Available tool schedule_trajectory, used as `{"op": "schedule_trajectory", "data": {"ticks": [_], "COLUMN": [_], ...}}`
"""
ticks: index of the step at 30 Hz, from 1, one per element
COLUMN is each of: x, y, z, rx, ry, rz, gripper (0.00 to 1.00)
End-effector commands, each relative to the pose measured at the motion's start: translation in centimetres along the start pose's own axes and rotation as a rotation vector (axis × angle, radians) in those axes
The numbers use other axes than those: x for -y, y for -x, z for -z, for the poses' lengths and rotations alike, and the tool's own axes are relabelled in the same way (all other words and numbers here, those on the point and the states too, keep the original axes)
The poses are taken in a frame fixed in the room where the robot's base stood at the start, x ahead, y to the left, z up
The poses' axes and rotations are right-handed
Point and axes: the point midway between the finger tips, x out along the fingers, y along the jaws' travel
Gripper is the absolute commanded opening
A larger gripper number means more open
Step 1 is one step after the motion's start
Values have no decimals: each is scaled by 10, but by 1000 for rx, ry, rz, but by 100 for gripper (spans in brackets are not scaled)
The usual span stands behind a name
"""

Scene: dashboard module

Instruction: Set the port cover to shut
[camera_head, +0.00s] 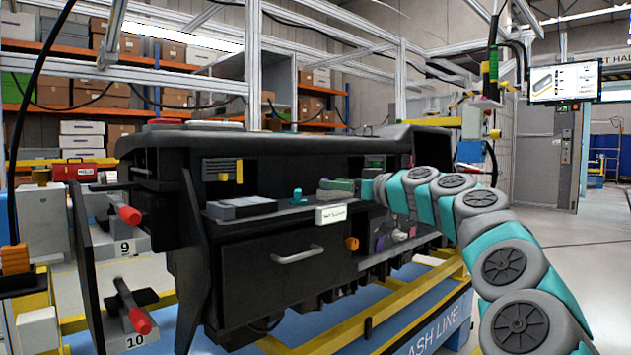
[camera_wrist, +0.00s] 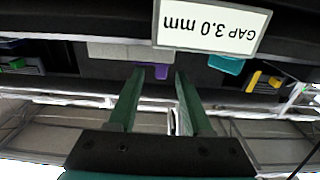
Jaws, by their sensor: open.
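The black dashboard module (camera_head: 260,245) fills the middle of the head view. I cannot tell for sure which part is the port cover. A small purple piece (camera_wrist: 155,70) shows between my fingertips in the wrist view, and a pale grey block (camera_wrist: 115,52) lies just beyond them. My gripper (camera_wrist: 160,76) has two dark green fingers, spread apart with nothing held between them. In the head view my arm reaches in from the right to the module's shelf, and its end is small and hard to make out there.
A white "GAP 3.0 mm" label (camera_wrist: 212,24) hangs close to my gripper. A closed drawer with a silver handle (camera_head: 297,254) is below the shelf. A teal knob (camera_head: 298,196) and an orange knob (camera_head: 352,243) stick out. At left, an open black panel (camera_head: 88,265) stands near red-tipped handles.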

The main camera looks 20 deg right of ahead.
Motion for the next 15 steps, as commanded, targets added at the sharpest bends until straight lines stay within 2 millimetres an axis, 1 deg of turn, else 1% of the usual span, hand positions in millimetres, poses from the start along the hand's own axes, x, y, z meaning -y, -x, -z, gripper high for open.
{"op": "schedule_trajectory", "data": {"ticks": [1, 6, 9, 15], "x": [0, 1, 2, 1], "y": [-10, -38, -50, -66], "z": [1, 0, 0, 0], "rx": [2, 5, 3, 3], "ry": [0, 0, 1, 0], "rz": [1, 3, 4, 2], "gripper": [50, 50, 50, 50]}}
